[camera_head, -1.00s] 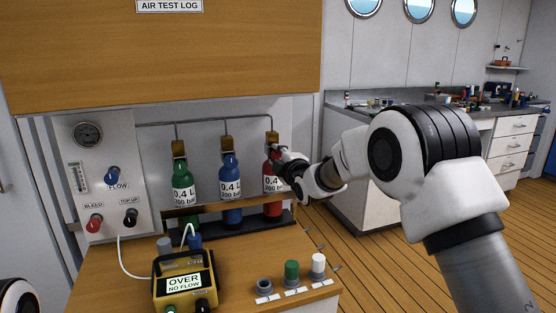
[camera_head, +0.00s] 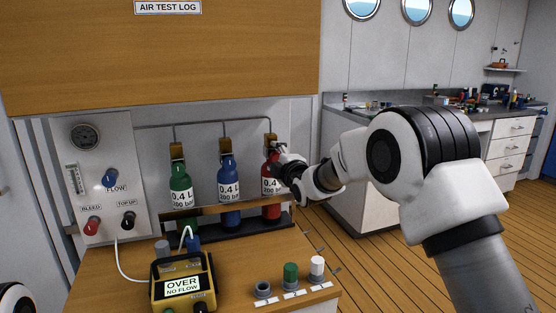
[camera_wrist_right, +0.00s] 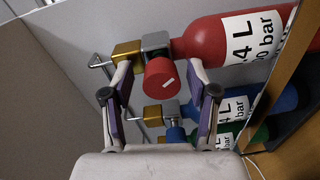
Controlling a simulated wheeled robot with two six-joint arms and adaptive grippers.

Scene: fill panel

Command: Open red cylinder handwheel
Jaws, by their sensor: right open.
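The red cylinder (camera_head: 271,208) stands at the right end of a row of three on the bench rack. In the right wrist view the red cylinder (camera_wrist_right: 213,40) lies sideways, with a grey and brass valve (camera_wrist_right: 156,42). Its red handwheel (camera_wrist_right: 162,78) has a white mark on its rim. My right gripper (camera_wrist_right: 161,72) is open, with one finger on each side of the handwheel and gaps visible between. In the head view my right gripper (camera_head: 279,157) is at the red cylinder's valve and hides the handwheel. My left gripper is out of view.
A blue cylinder (camera_head: 229,190) and a green cylinder (camera_head: 181,184) stand to the left. A gauge panel (camera_head: 103,150) is further left. A yellow meter (camera_head: 183,282) reading "OVER NO FLOW" and several caps (camera_head: 291,272) are on the bench in front.

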